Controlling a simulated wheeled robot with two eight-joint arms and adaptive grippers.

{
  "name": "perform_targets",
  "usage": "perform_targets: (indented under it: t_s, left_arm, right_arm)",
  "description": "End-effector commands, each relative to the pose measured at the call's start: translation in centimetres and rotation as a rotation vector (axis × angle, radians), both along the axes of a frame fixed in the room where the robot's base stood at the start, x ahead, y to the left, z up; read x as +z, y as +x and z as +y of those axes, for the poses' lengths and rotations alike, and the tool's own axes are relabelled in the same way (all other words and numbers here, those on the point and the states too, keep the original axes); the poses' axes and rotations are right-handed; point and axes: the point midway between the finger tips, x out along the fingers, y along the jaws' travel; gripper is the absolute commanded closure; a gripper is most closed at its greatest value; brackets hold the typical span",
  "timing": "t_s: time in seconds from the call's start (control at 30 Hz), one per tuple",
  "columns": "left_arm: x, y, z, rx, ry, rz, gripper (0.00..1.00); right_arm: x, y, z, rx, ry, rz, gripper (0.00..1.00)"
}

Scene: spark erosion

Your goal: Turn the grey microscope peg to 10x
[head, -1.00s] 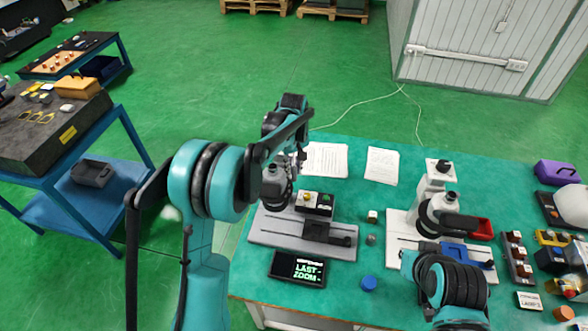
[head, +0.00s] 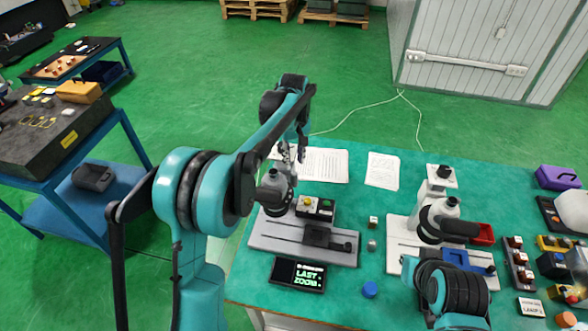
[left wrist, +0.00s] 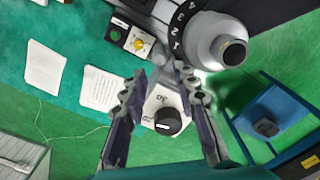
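The grey microscope (head: 275,196) stands on its grey base plate (head: 300,246) at the left of the table. My left gripper (head: 287,155) is above the top of this microscope. In the left wrist view, a black round knob with a white mark (left wrist: 168,122) sits on a white plate with dark markings, partly too small to read. My left gripper (left wrist: 160,74) is open, with its fingers on either side of the knob and apart from it. The knob's setting cannot be read. My right arm shows at the lower right, but its fingers are not visible.
A display reading "LAST ZOOM" (head: 298,275) lies in front of the grey base. A second microscope on a white base (head: 394,250) stands to the right. Paper sheets (head: 325,164) lie behind.

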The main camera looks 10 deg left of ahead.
Motion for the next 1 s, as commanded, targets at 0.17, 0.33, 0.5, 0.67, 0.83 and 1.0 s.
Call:
perform_targets:
  t_s: [0.17,0.33,0.5,0.67,0.83,1.0]
  left_arm:
    - [3.2,0.0,0.0,0.000,0.000,0.000,0.71]
    - [4.5,0.0,0.0,0.001,0.000,0.000,0.71]
    - [4.7,0.0,0.0,0.001,0.000,0.000,0.71]
    - [4.7,0.0,0.0,0.001,0.000,0.000,0.71]
    - [4.7,-0.1,0.0,-0.001,0.000,-0.001,0.71]
    - [6.1,-1.8,0.3,-0.045,-0.001,-0.040,0.71]
  right_arm:
    - [0.0,0.0,0.0,0.000,0.000,0.000,1.00]
    - [0.0,0.0,0.0,0.000,0.000,0.000,1.00]
    - [0.0,0.0,0.0,0.000,0.000,0.000,1.00]
    - [0.0,0.0,0.0,0.000,0.000,0.000,1.00]
    - [0.0,0.0,0.0,0.000,0.000,0.000,1.00]
    - [0.0,0.0,0.0,0.000,0.000,0.000,1.00]
